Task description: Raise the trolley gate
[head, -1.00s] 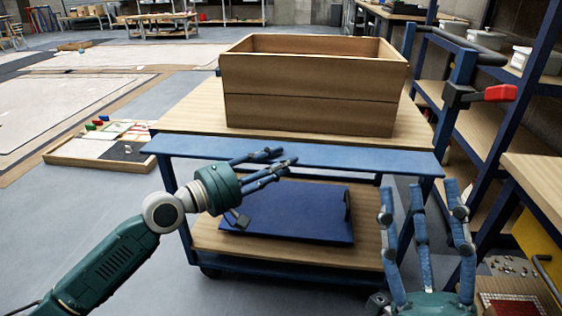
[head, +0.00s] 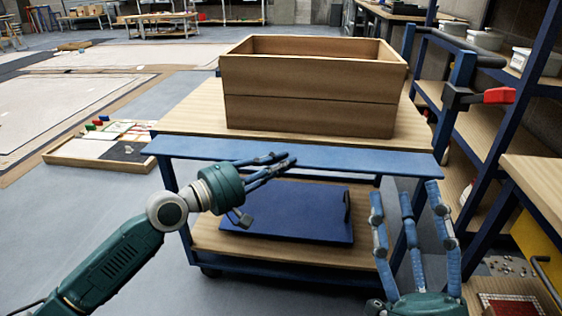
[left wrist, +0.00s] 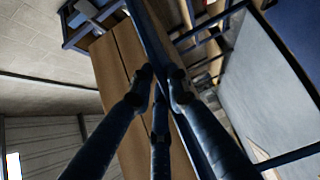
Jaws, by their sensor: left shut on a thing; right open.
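The blue trolley gate (head: 365,162) is a long flat panel along the front edge of the trolley's wooden top, below the large wooden box (head: 310,88). My left gripper (head: 284,160) is at the gate's middle, its fingers closed together over it. In the left wrist view the fingers (left wrist: 158,78) meet at the dark blue gate bar (left wrist: 147,30); the exact contact is partly hidden. My right gripper (head: 405,192) is open and empty, its fingers pointing up in front of the trolley's right side, below the gate.
A blue panel (head: 285,215) lies on the trolley's lower shelf. A red-handled clamp (head: 497,96) is near the push handle at right. Blue shelving (head: 535,60) and a wooden table (head: 540,170) crowd the right. A low wooden tray (head: 95,160) lies on the floor at left.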

